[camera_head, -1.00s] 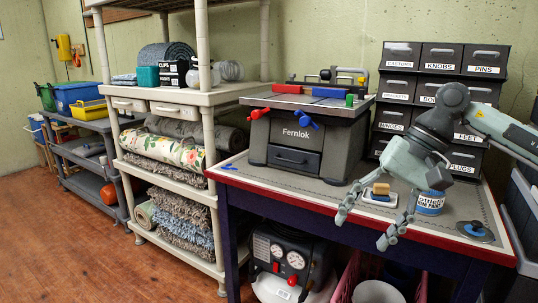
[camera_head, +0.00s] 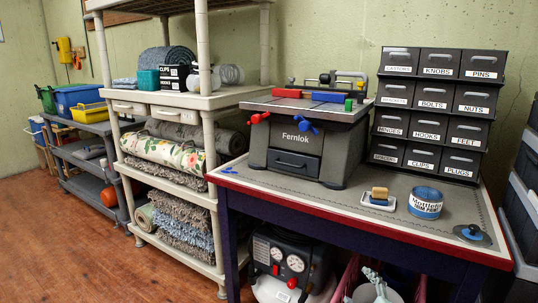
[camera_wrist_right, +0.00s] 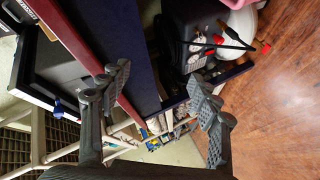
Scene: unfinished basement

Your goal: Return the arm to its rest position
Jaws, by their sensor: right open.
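My right gripper (camera_wrist_right: 158,82) shows in the right wrist view with its two grey fingers spread apart and nothing between them. The rest of my right arm is out of the head view. My left gripper is in neither view.
The red-edged workbench (camera_head: 455,246) holds a blue-labelled tin (camera_head: 425,203), a sponge on a small dish (camera_head: 379,196), a grey router table (camera_head: 297,146) and labelled drawers (camera_head: 430,120). An air compressor (camera_head: 290,262) stands underneath. The wooden floor at left (camera_head: 60,240) is clear.

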